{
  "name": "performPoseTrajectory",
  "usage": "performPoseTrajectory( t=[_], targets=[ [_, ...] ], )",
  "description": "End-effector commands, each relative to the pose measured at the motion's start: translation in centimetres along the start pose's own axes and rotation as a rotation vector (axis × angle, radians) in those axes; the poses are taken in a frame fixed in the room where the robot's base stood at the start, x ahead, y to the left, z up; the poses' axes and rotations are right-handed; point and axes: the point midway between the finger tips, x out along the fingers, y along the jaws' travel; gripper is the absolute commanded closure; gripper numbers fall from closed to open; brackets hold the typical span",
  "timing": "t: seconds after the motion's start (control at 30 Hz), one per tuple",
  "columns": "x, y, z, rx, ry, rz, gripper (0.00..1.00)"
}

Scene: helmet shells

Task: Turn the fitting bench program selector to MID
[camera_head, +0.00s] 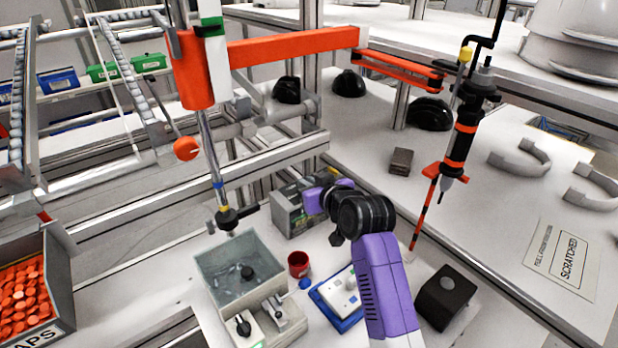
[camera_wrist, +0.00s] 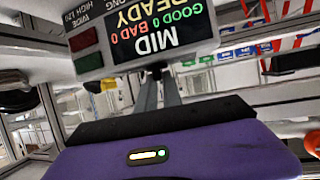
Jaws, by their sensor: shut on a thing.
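The fitting bench program selector's grey box (camera_head: 290,212) stands on the bench, mostly behind my wrist in the head view. Its display (camera_wrist: 160,32) appears upside down in the wrist view and reads MID, GOOD 0, BAD 0 and READY. My gripper (camera_wrist: 160,76) has both fingers close together just below the display's MID line, shut on the small dark selector knob (camera_wrist: 155,66). The knob is mostly hidden by the fingertips, so its pointer direction cannot be told. In the head view the fingertips are hidden.
A clear-walled grey bin (camera_head: 215,265), a red cup (camera_head: 299,264) and a blue-edged white device (camera_head: 340,297) stand close below my wrist. An orange-black hanging driver (camera_head: 462,140) is at the right. A black block (camera_head: 446,297) sits right of my arm.

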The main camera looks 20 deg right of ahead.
Motion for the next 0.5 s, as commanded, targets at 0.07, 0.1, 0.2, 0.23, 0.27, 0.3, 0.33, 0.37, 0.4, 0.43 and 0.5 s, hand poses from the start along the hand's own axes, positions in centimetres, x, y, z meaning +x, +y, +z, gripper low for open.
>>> performPoseTrajectory(
  t=[0.07, 0.1, 0.2, 0.23, 0.27, 0.3, 0.33, 0.37, 0.4, 0.43, 0.5],
  targets=[
    [-0.01, -0.22, 0.3, 0.015, -0.011, 0.041, 1.0],
    [0.01, -0.2, 0.36, 0.023, -0.011, 0.062, 1.0],
    [0.05, -0.23, 0.47, 0.042, -0.012, 0.103, 1.0],
    [0.05, -0.2, 0.48, 0.045, -0.011, 0.113, 1.0],
    [0.05, -0.18, 0.49, 0.049, -0.01, 0.121, 1.0],
    [0.05, -0.15, 0.5, 0.052, -0.009, 0.13, 1.0],
    [0.05, -0.14, 0.51, 0.055, -0.009, 0.135, 1.0],
    [0.05, -0.12, 0.52, 0.057, -0.008, 0.139, 1.0],
    [0.05, -0.1, 0.54, 0.057, -0.008, 0.143, 1.0],
    [0.05, -0.1, 0.55, 0.058, -0.008, 0.144, 1.0],
    [0.06, -0.08, 0.58, 0.058, -0.008, 0.144, 1.0]
  ],
)
